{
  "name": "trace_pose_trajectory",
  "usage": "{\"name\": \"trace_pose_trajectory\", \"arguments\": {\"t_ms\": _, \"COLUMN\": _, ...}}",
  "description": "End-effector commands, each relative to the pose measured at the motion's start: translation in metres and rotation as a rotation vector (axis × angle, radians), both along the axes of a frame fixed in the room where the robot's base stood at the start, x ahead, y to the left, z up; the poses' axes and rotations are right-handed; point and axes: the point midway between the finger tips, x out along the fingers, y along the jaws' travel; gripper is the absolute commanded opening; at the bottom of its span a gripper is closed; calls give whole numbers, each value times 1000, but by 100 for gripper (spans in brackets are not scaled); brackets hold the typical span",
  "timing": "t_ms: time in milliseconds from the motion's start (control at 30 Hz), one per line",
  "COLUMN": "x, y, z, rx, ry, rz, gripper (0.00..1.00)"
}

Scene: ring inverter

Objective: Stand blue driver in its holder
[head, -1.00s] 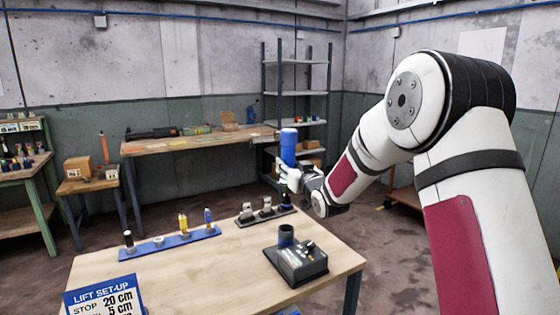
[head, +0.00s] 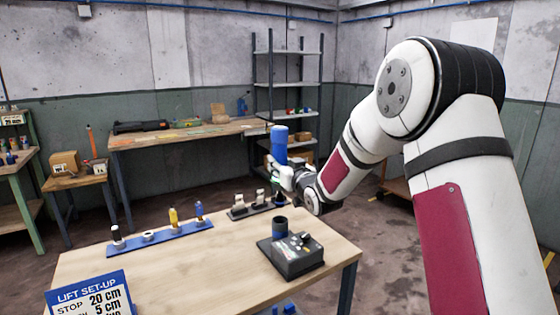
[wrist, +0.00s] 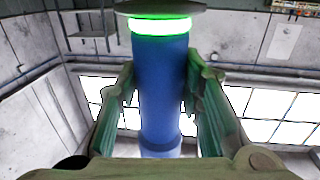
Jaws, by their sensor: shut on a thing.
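The blue driver (head: 279,145) is a thick blue cylinder, held roughly upright, leaning slightly, above the far edge of the table. My gripper (head: 280,174) is shut around its lower part in the head view. In the wrist view the driver (wrist: 165,90) stands between both fingers, with a glowing green ring and a dark disc at the top of the picture. A black box (head: 290,258) with a dark open cup (head: 281,227) sits on the table, below and nearer than my gripper. I cannot tell for sure whether this cup is the driver's holder.
A blue rack (head: 170,237) with small tools, one yellow and one blue, lies on the table's left. A dark strip with metal clips (head: 250,208) is at the far edge. A blue sign (head: 90,298) stands at the front left. The table (head: 190,275) is clear in the middle.

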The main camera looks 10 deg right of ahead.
Motion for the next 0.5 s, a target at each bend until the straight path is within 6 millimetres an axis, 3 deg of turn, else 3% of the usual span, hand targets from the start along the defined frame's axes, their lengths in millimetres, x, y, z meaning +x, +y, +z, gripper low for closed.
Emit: {"name": "trace_pose_trajectory", "arguments": {"t_ms": 500, "x": 2, "y": 0, "z": -50, "rx": 1, "ry": -5, "rz": -1, "gripper": 0}}
